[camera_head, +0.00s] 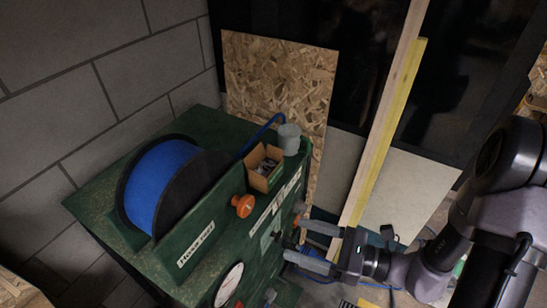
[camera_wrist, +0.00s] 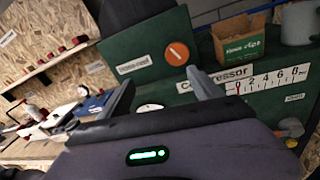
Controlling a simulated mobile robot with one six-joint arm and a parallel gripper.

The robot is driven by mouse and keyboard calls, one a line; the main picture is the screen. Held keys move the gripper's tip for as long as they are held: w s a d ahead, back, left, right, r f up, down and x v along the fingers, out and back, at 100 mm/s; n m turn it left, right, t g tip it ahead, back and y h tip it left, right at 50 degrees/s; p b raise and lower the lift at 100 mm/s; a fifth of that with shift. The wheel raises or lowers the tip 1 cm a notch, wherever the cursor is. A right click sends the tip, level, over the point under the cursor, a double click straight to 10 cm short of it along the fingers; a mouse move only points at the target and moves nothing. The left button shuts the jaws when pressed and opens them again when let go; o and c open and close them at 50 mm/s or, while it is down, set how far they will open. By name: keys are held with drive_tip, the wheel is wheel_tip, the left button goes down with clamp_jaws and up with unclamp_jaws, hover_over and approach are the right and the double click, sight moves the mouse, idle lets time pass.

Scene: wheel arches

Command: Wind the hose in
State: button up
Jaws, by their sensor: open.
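A blue hose (camera_head: 163,180) is wound on a black-flanged reel set into the top of a green cabinet (camera_head: 115,180). A "Hose reel" label (camera_head: 196,245) is on the front below it. To its right is an orange round knob (camera_head: 242,205), also in the wrist view (camera_wrist: 177,53), with a pale slot mark across it. A blue line rises behind the cardboard box, and blue hose also shows low beside the cabinet (camera_head: 310,275). My gripper (camera_head: 293,238) is open and empty, in front of the cabinet, right of and below the knob. In the wrist view its fingers (camera_wrist: 160,76) point toward the panel below the knob.
A small cardboard box (camera_head: 264,167) and a grey cup (camera_head: 289,139) stand on the cabinet's right end. A round gauge (camera_head: 228,285) is on the front. Boards (camera_head: 385,130) lean against the wall. Shelves with small items (camera_wrist: 45,65) show at left in the wrist view.

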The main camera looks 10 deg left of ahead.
sight(249, 207)
drive_tip(key=w+a+m, duration=0.1)
drive_tip(key=w+a, duration=0.1)
drive_tip(key=a, duration=0.2)
drive_tip(key=w+a+f+m+t, duration=0.1)
drive_tip(key=w+a, duration=0.2)
drive_tip(key=a, duration=0.2)
drive_tip(key=w+a+t, duration=0.1)
drive_tip(key=w+a, duration=0.2)
drive_tip(key=a, duration=0.2)
drive_tip(key=shift+w+a+f+m+b, duration=0.2)
drive_tip(key=shift+a+m+b, duration=0.1)
drive_tip(key=shift+m, duration=0.1)
drive_tip(key=shift+c, duration=0.4)
